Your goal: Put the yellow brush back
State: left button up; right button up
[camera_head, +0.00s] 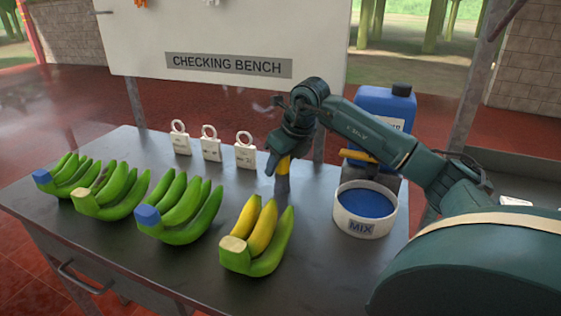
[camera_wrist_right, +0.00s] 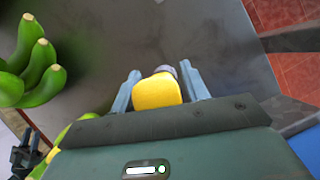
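The yellow brush (camera_head: 284,165) is upright at my right gripper, its yellow handle on top and a dark grey lower part below it. That lower end is at or just above the bench top; I cannot tell if it touches. In the right wrist view the rounded yellow handle end (camera_wrist_right: 158,91) fills the space between the two fingers. My right gripper (camera_head: 279,158) points down and appears shut on the handle; its fingers also show in the wrist view (camera_wrist_right: 160,84). A white tub marked MIX (camera_head: 361,226), with blue inside, stands to the right.
Several banana hands (camera_head: 180,213) stand left and in front on the bench (camera_head: 200,277); the nearest (camera_head: 262,258) has yellow fruit. White ringed tags (camera_head: 210,150) stand behind. A blue jug (camera_head: 385,104) is behind the tub. Bench left of the tub is bare.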

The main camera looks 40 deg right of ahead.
jog(key=shift+o, duration=0.8)
jog(key=shift+r, duration=0.35)
pick_arm(q)
jog(key=shift+w+d+f+p, duration=0.15)
jog(key=shift+d+p, duration=0.1)
jog(key=shift+p, duration=0.4)
pick_arm(e)
jog(key=v, duration=1.1)
jog(key=shift+s+r, duration=0.2)
jog(key=shift+r, duration=0.15)
